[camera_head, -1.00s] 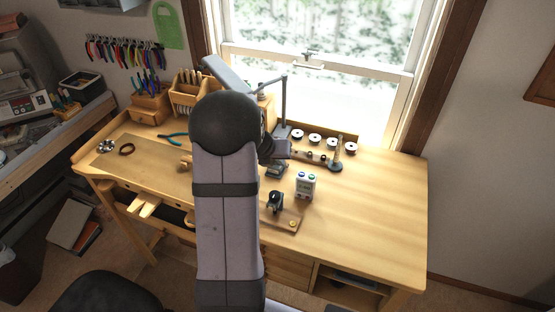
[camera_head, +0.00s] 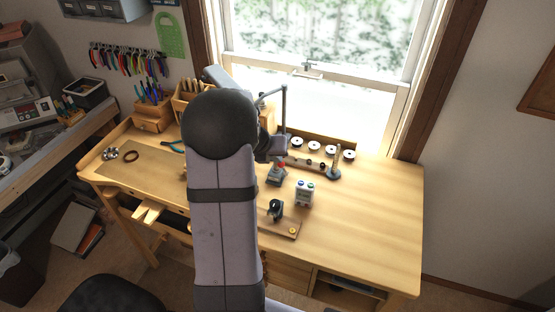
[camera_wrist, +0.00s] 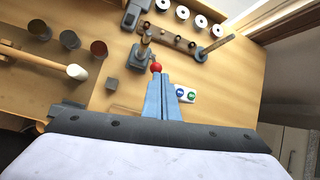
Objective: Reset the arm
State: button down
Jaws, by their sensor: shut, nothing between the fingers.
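My gripper (camera_wrist: 160,75) shows in the wrist view as two blue-grey fingers, shut together with nothing between them. A red ball (camera_wrist: 156,67) appears at the fingertips in the picture; I cannot tell whether they touch it. A white box (camera_wrist: 186,95) with a blue and a green button is just right of the fingers. In the head view my arm runs up the middle and hides most of my gripper. The white box stands on the bench (camera_head: 370,225) there, right of my arm.
White spools (camera_head: 314,146) sit at the back by a grey post (camera_head: 334,165). A dark clamp-like item (camera_head: 275,210) stands on a board nearer the front. The bench's right side is clear.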

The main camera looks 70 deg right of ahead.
jog(key=shift+w+a+r, duration=0.1)
jog(key=shift+a+r, duration=0.1)
jog(key=shift+r, duration=0.65)
jog(key=shift+w+a+r, duration=0.1)
jog(key=shift+a+r, duration=0.1)
jog(key=shift+r, duration=0.65)
